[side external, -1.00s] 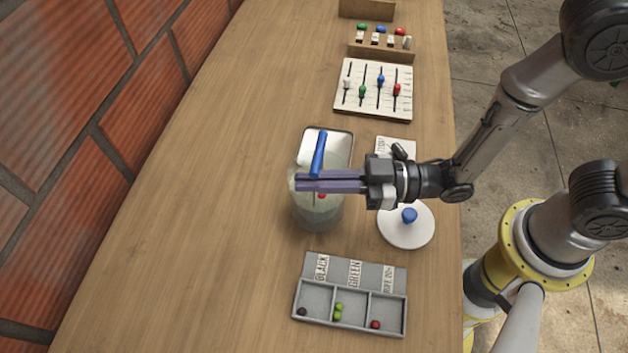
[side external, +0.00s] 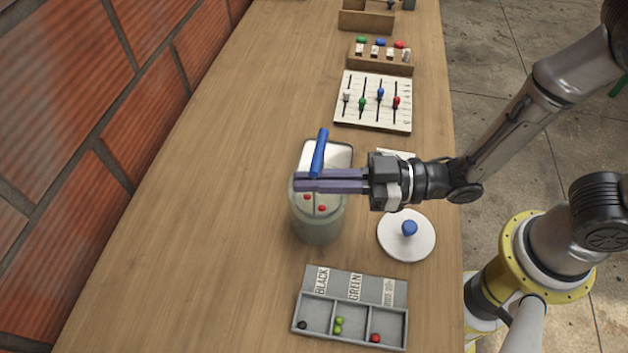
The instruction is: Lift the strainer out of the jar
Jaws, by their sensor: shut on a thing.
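My gripper (side external: 298,182) is shut on the blue handle (side external: 319,150) of the strainer, above the jar mouth. The handle slants up and away past the fingers. The grey, cloudy, see-through jar (side external: 318,228) stands upright on the table under the fingers. Two red balls (side external: 322,208) and a thin dark rod show at the jar's upper part, on what looks like the strainer's plate. The fingers cover the far side of the jar mouth. I cannot tell whether the plate is inside the rim or just above it.
A white lid (side external: 406,246) with a blue knob lies right of the jar. A grey sorting tray (side external: 350,337) with labelled compartments and balls is in front. Behind stand a metal pan (side external: 340,153) and a slider board (side external: 373,115). The table's left side is clear.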

